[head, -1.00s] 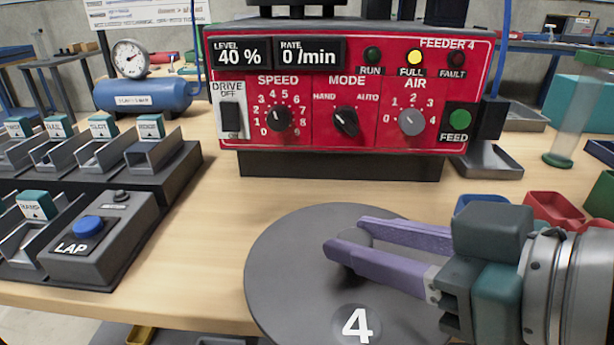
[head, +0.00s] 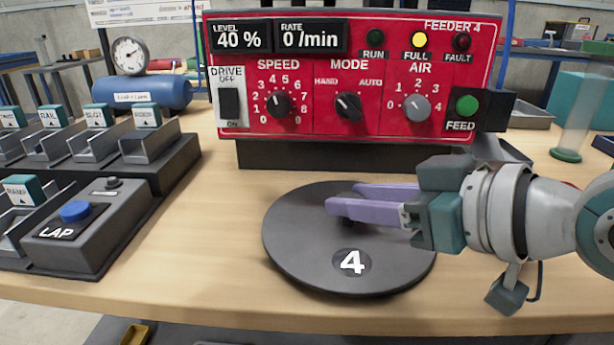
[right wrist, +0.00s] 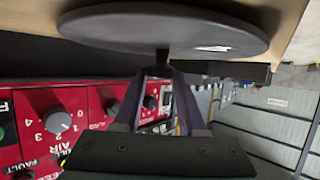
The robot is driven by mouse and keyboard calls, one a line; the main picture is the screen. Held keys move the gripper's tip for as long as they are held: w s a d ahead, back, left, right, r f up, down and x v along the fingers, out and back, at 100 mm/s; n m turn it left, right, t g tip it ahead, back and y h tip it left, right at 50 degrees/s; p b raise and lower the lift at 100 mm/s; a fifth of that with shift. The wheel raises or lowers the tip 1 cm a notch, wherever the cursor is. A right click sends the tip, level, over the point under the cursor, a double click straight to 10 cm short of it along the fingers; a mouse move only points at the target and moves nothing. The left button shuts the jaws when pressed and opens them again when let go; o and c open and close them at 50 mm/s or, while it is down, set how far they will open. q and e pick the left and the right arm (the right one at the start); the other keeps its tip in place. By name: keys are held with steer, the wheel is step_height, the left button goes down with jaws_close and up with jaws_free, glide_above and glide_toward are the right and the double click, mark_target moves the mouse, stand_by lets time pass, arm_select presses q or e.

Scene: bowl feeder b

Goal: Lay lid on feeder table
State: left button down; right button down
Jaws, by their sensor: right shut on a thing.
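The lid (head: 300,248) is a dark grey round disc with a white 4 near its front edge. It lies nearly flat over the front middle of the feeder table (head: 190,235). I cannot tell whether it touches the wood or hangs just above it. My right gripper (head: 340,200) reaches in from the right, its purple fingers shut on the lid's small knob. In the right wrist view the lid (right wrist: 160,28) spans the top, its knob between the fingertips (right wrist: 162,70). My left gripper is not in view.
The red feeder control box (head: 350,75) stands behind the lid. A grey LAP button box (head: 85,225) and several labelled trays (head: 100,145) fill the left side. A clear cylinder (head: 578,115) stands at the back right. Bare table lies left of the lid.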

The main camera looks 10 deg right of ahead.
steer(key=shift+c, duration=2.3)
jaws_free()
steer(key=shift+s+d+r, duration=0.1)
steer(key=shift+s+r, duration=0.05)
steer(key=p+v, duration=0.3)
steer(key=v, duration=0.7)
steer(key=shift+s+d, duration=0.1)
steer(key=shift+s, duration=0.05)
steer(key=shift+s+d+r, duration=0.25)
steer(key=shift+s, duration=0.25)
